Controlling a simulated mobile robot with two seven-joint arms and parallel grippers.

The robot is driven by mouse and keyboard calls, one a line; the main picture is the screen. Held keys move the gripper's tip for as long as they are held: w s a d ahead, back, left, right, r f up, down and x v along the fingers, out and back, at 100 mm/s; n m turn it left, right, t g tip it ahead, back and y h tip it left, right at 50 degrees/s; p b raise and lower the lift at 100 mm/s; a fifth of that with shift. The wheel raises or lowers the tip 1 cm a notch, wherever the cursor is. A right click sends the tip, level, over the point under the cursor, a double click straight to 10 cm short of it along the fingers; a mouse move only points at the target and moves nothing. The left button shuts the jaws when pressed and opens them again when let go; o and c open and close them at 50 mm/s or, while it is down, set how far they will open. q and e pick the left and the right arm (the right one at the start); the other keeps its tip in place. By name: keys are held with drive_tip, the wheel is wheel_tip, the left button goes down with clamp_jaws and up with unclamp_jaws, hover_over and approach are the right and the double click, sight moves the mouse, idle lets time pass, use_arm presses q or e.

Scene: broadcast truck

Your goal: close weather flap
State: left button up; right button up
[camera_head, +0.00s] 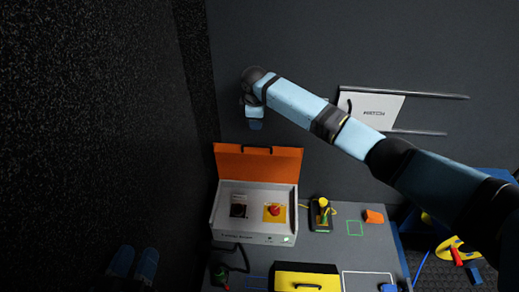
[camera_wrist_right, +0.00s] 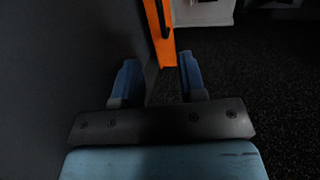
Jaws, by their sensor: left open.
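The orange weather flap (camera_head: 258,163) stands raised at the back edge of a light grey box (camera_head: 266,239), so the box is open. Inside the box are a black switch (camera_head: 239,209) and a red button on a yellow plate (camera_head: 275,211). My right gripper (camera_head: 256,125) is behind and above the flap, apart from it in the head view. In the right wrist view its two blue fingers (camera_wrist_right: 160,77) are spread with nothing between them, and the orange flap (camera_wrist_right: 168,62) shows edge-on beyond them. My left gripper (camera_head: 134,263) is open and empty at the lower left.
The box stands on a grey bench (camera_head: 340,250). A yellow-topped device (camera_head: 322,213), an orange block (camera_head: 373,216) and a yellow case (camera_head: 307,279) are to its right and front. A white hatch panel (camera_head: 372,108) with rails is on the back wall. A dark wall is at left.

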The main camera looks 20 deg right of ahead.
drive_tip(key=b, duration=0.2)
approach(257, 146)
drive_tip(key=b+x, duration=0.3)
drive_tip(key=x, duration=0.5)
drive_tip(key=shift+w+d+f, duration=0.15)
drive_tip(key=shift+d, duration=0.05)
use_arm(q)
drive_tip(key=shift+d+f+m+h, duration=0.3)
drive_tip(key=shift+d+f+h, duration=0.4)
drive_tip(key=shift+d+h, duration=0.1)
drive_tip(key=shift+r, duration=0.1)
use_arm(e)
clamp_jaws()
